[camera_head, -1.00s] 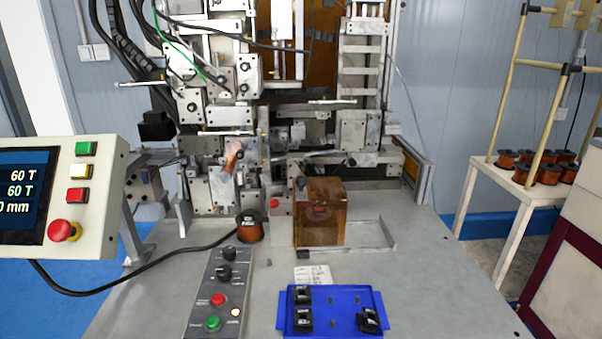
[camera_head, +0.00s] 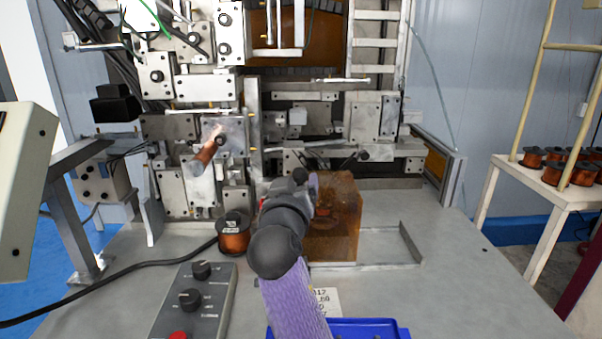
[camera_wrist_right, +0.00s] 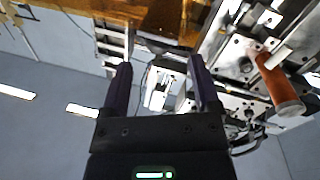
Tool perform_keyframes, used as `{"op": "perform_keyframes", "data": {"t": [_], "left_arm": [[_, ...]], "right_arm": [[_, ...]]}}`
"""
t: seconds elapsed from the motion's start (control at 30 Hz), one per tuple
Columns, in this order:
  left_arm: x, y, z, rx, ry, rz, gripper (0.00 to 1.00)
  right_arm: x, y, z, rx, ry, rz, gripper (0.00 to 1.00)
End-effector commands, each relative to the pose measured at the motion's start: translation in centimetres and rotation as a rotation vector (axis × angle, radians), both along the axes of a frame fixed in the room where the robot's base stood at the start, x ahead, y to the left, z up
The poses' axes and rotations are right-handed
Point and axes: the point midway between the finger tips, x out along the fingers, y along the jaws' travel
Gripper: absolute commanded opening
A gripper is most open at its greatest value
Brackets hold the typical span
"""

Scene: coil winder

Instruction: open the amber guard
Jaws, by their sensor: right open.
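The amber guard (camera_head: 345,235) is a see-through amber box on the machine table, right of centre in the head view. It stands upright and looks closed around a dim round part. My right gripper (camera_head: 313,187) is at the guard's upper left side, foreshortened by my dark wrist, which covers part of that side. I cannot tell whether it touches. In the wrist view the right gripper (camera_wrist_right: 160,62) has its two dark fingers apart, with nothing held between them. Amber material shows at that view's top edge; I cannot tell which part it is. My left gripper is out of view.
A copper-wire spool (camera_head: 233,233) stands left of my wrist. A control box (camera_head: 195,295) and a blue tray (camera_head: 370,328) lie at the front. The winder's metal plates (camera_head: 215,150) rise behind. Bare table (camera_head: 480,275) is at the right.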

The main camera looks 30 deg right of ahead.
Motion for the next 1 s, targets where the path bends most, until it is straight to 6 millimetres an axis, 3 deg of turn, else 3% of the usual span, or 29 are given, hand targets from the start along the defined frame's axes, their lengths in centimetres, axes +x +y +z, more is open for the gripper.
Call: {"op": "perform_keyframes", "data": {"t": [0.3,0.73,1.0], "left_arm": [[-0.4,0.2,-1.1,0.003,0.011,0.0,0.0],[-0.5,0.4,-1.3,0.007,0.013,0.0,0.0],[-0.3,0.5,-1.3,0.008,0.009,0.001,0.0]], "right_arm": [[5.0,-3.5,-0.1,-0.001,0.002,0.0,0.79],[6.0,-4.2,0.0,0.001,0.001,0.001,0.79],[6.0,-4.1,-0.1,0.001,0.001,0.002,0.22]]}}
